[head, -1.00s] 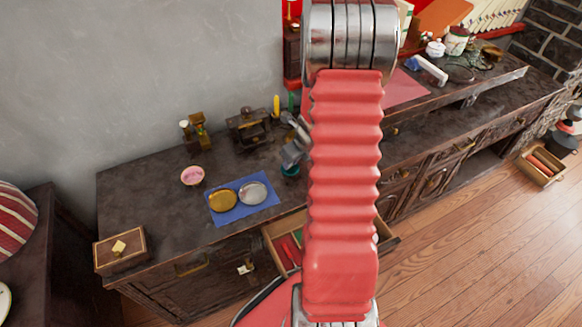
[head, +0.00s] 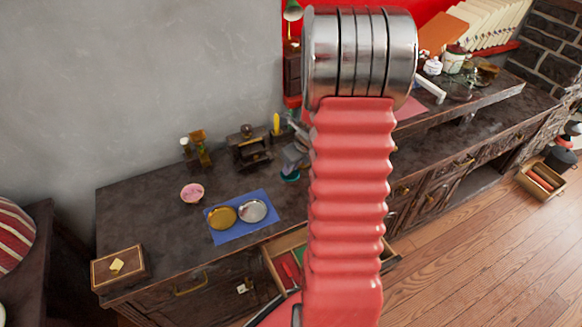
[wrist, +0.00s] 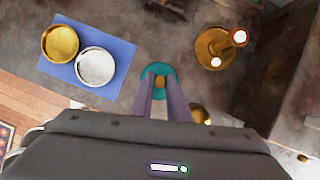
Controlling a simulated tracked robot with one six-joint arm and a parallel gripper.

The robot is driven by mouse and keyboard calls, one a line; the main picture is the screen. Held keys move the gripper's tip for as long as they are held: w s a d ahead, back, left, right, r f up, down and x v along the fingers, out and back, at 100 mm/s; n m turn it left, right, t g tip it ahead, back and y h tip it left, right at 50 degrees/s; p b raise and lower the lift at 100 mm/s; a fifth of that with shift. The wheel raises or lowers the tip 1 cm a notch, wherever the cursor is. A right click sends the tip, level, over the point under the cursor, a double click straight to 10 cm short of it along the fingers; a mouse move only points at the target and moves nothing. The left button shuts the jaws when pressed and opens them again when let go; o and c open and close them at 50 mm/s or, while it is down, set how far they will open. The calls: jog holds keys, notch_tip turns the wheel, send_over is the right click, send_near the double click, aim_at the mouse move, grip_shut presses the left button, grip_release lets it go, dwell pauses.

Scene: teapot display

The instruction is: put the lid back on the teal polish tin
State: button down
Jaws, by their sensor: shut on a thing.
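My gripper (wrist: 160,84) is shut on a small brown-orange knob (wrist: 160,81) at the middle of a teal round thing (wrist: 153,71), seen from above in the wrist view. This looks like the lid; I cannot tell whether the tin is under it. In the head view my gripper (head: 296,155) is at the back of the dark cabinet top, partly behind my arm. A bit of teal (head: 290,175) shows just below the gripper there. I cannot make out lid and tin as separate things.
A blue cloth (head: 236,236) with a gold dish (head: 222,217) and a silver dish (head: 252,211) lies left of the gripper. A drawer (head: 272,252) is open at the front.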

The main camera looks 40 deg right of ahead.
jog(key=w+a+r+n+g+y, duration=0.1)
jog(key=w+a+n+g+y, duration=0.1)
jog(key=w+a+n, duration=0.5)
jog(key=w+a+r+n+g+y, duration=0.1)
jog(key=w+a+n+g+y, duration=0.15)
jog(key=a+n, duration=0.75)
jog(key=w+a+r+n+g+h, duration=0.1)
jog(key=a+r+n+g+h, duration=0.1)
jog(key=a+n, duration=0.5)
jog(key=a+r+n+g+h, duration=0.2)
jog(key=a+n, duration=0.5)
jog(key=n, duration=0.5)
jog(key=shift+w+a+r, duration=0.35)
jog(key=shift+a+r, duration=0.05)
jog(key=shift+r, duration=0.3)
jog(key=shift+a+g+h, duration=0.15)
jog(key=shift+g+h, duration=0.1)
